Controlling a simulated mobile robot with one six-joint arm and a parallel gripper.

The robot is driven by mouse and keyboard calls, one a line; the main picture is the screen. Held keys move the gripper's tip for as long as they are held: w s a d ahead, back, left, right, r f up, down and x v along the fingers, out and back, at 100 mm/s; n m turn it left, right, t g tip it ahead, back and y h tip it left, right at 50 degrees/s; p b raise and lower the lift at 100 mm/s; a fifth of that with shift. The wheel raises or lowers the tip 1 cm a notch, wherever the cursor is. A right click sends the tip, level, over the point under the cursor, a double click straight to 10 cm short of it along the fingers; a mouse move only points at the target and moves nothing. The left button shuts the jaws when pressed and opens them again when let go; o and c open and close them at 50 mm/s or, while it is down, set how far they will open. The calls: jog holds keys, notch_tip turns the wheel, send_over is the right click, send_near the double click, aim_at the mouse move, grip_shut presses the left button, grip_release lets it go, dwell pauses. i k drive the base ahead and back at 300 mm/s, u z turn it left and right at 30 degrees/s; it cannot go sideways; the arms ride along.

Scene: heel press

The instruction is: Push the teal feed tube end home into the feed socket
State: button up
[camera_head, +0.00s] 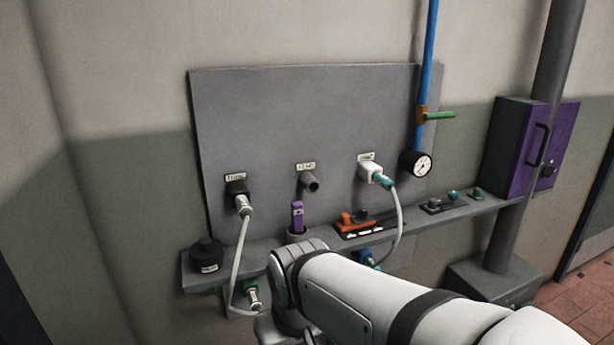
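A teal tube end (384,182) sits at the white socket (369,168) on the right of the grey wall panel, with a pale tube (399,222) hanging from it in a curve. It meets the socket's front, but I cannot tell how deep it sits. The label above the socket is too small to read, so I cannot confirm it is the feed socket. My arm crosses the lower middle of the picture, below and in front of the panel. My gripper's fingers do not show.
A shelf (462,212) runs below the panel, holding a black knob (206,254), a purple item in a cup (297,216) and an orange tool (356,224). A pressure gauge (417,163) is close right of the teal end. A purple cabinet (530,148) stands far right.

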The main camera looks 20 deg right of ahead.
aim_at(385, 182)
jog(key=z, duration=1.1)
